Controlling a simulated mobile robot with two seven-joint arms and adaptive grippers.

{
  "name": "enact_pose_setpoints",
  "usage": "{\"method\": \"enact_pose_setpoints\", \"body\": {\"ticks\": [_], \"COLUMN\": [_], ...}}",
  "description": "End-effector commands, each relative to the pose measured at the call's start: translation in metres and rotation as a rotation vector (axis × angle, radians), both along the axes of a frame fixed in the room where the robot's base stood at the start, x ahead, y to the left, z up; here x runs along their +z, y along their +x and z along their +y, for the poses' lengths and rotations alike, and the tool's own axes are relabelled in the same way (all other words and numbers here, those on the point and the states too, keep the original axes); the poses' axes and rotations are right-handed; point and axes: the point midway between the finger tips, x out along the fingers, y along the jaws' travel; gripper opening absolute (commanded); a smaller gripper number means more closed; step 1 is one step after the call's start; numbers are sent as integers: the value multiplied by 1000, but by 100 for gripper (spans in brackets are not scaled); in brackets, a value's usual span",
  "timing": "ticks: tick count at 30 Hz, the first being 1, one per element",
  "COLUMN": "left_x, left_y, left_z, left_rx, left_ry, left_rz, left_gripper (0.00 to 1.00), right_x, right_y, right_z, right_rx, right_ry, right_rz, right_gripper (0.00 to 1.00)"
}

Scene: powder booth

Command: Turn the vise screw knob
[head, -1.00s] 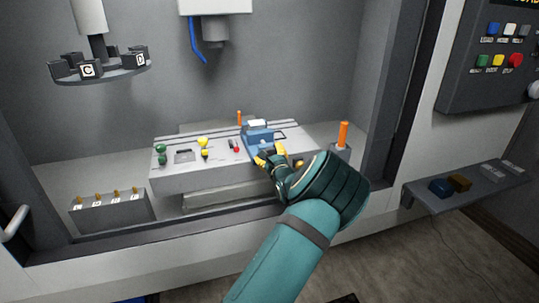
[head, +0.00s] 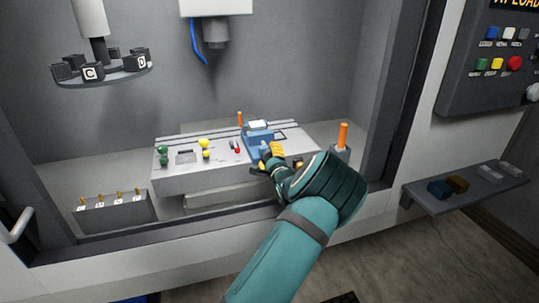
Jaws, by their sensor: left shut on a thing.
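The blue vise (head: 257,137) sits on the grey table (head: 200,178) inside the booth, right of the table's middle, with a pale block (head: 258,125) at its top. My left gripper (head: 268,157) is at the front of the vise, its yellow-tipped fingers shut around the screw knob end. The fingers and wrist hide most of the knob, so its angle cannot be read. My right gripper is not in view.
Green and yellow knobs (head: 204,144) stand on the table's left half. An orange-handled post (head: 342,135) stands close right of my wrist. A tool carousel (head: 104,68) hangs upper left, and a rack (head: 112,212) stands front left. The booth's front sill runs below my forearm.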

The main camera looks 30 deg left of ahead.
Motion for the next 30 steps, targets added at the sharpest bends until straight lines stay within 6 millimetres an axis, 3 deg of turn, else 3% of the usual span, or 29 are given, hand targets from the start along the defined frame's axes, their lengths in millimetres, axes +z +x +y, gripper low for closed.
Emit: {"method": "enact_pose_setpoints", "body": {"ticks": [30], "left_x": [-7], "left_y": [0], "left_z": [-1], "left_rx": [0], "left_ry": [-631], "left_rz": [-734], "left_gripper": [22], "right_x": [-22], "right_y": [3], "right_z": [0], "right_rx": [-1], "right_ry": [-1], "right_rz": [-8], "right_gripper": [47]}}
